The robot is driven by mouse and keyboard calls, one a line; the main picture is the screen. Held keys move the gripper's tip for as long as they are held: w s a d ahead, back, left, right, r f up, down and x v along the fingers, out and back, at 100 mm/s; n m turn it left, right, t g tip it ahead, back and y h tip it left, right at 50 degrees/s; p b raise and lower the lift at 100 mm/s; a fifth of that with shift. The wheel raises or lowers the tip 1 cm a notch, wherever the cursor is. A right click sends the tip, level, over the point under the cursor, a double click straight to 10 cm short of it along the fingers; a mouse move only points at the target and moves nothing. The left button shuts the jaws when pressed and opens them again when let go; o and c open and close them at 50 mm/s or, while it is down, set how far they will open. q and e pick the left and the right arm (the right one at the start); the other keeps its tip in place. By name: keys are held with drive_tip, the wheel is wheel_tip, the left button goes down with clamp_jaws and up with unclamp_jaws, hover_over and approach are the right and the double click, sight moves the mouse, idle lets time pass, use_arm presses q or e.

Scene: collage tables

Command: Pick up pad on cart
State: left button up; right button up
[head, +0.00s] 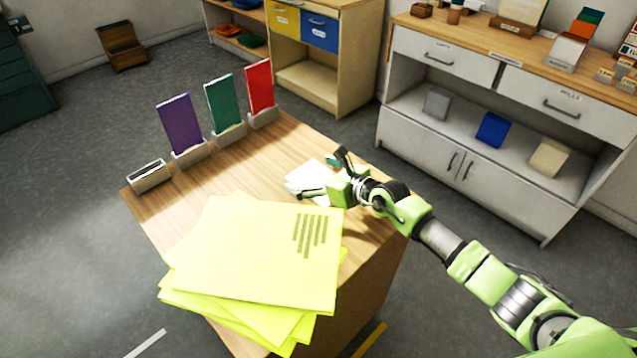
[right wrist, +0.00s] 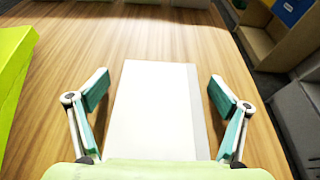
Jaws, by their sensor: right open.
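A white pad (head: 300,177) lies flat on the wooden top of the cart (head: 240,160), near its right edge. In the right wrist view the pad (right wrist: 153,110) is a white rectangle with a grey strip along its right side. My right gripper (head: 322,176) is over the pad and partly hides it in the head view. In the right wrist view its two fingers (right wrist: 159,85) are spread wide, one on each side of the pad, with wood visible between each finger and the pad. My left gripper is not in view.
A stack of large yellow-green sheets (head: 250,250) covers the cart's near part. Purple (head: 179,124), green (head: 223,103) and red (head: 260,86) cards stand in holders along the far left edge, beside an empty holder (head: 149,176). A white cabinet (head: 480,110) stands at right.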

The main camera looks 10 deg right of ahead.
drive_tip(key=shift+w+a, duration=0.1)
drive_tip(key=c, duration=1.3)
drive_tip(key=shift+o, duration=0.2)
drive_tip(key=shift+r, duration=0.15)
